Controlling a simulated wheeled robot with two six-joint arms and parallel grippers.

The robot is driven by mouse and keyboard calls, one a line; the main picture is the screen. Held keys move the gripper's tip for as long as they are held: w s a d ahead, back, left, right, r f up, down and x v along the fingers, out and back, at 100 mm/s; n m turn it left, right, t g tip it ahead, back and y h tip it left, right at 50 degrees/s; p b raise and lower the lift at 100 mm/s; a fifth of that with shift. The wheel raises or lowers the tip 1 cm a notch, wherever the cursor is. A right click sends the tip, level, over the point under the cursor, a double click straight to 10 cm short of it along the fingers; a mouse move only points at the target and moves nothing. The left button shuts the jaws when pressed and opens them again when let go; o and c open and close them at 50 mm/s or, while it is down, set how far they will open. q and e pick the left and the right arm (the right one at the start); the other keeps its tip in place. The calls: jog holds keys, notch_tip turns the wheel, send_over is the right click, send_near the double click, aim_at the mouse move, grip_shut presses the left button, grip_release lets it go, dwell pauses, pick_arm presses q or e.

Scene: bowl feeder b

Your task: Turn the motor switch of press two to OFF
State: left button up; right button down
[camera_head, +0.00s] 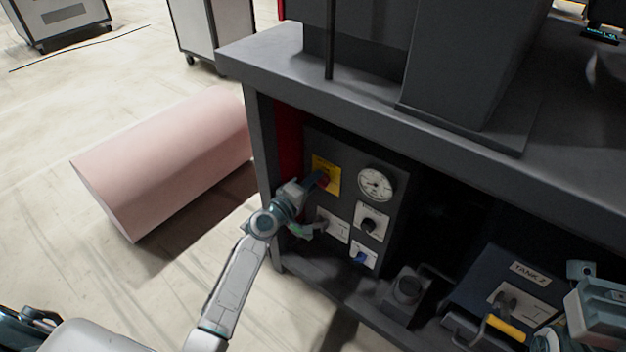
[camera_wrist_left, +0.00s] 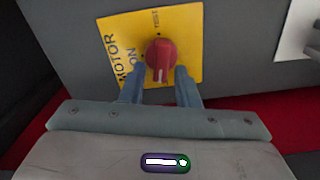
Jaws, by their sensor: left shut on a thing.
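The red motor switch knob (camera_wrist_left: 161,56) sits on a yellow plate (camera_wrist_left: 112,30) lettered MOTOR and ON. A white mark on the knob points toward the bottom of the wrist view. My left gripper (camera_wrist_left: 160,82) is shut on the knob, one finger at each side. In the head view my left gripper (camera_head: 314,184) reaches the yellow plate (camera_head: 331,166) on the dark control panel under the bench and partly hides the knob. Part of my right arm, with the right gripper (camera_head: 590,305), shows at the lower right; its jaws are unclear.
A round gauge (camera_head: 375,184), a black knob (camera_head: 370,225) and a blue switch (camera_head: 360,258) sit close by on the panel. The dark bench top (camera_head: 270,55) overhangs it. A TANK 2 box (camera_head: 530,272) is at right.

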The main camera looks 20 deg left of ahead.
pick_arm(q)
jog(key=shift+f+n, duration=0.25)
jog(key=shift+n, duration=0.95)
jog(key=o, duration=0.6)
jog(key=shift+a, duration=0.1)
jog(key=p+v, duration=0.1)
jog(key=v, duration=0.9)
jog(key=shift+s+a, duration=0.1)
jog(key=shift+s, duration=0.3)
